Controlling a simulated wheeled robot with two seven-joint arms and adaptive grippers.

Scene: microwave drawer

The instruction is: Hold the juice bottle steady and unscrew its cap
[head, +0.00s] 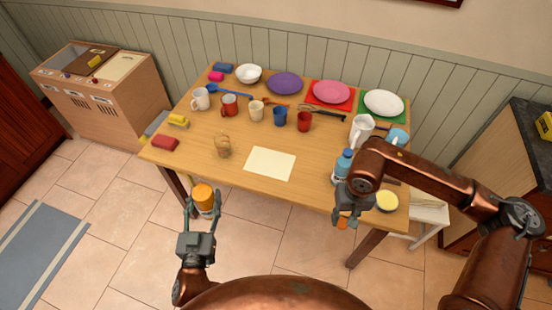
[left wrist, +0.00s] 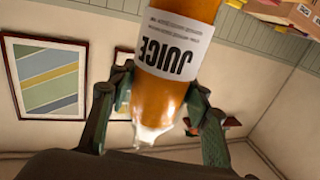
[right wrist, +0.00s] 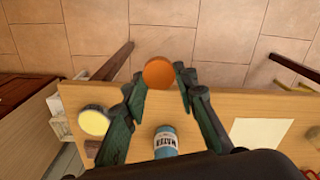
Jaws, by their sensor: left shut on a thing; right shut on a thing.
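The juice bottle (head: 203,195), orange with a white label, is between the fingers of my left gripper (head: 203,199), in front of the table's left end. In the left wrist view the bottle (left wrist: 173,75) shows its label upside down and a narrower whitish end towards the palm; its other end is cut off. My left gripper is shut on it. My right gripper (head: 347,219) is shut on an orange round cap (right wrist: 158,72), apart from the bottle, by the table's front right edge. The cap also shows in the head view (head: 342,224).
The wooden table (head: 310,188) carries a blue water bottle (head: 344,163) near my right gripper, a yellow-topped round thing (head: 387,201), a white sheet (head: 270,163), and several mugs and plates farther back. The floor between my grippers is clear.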

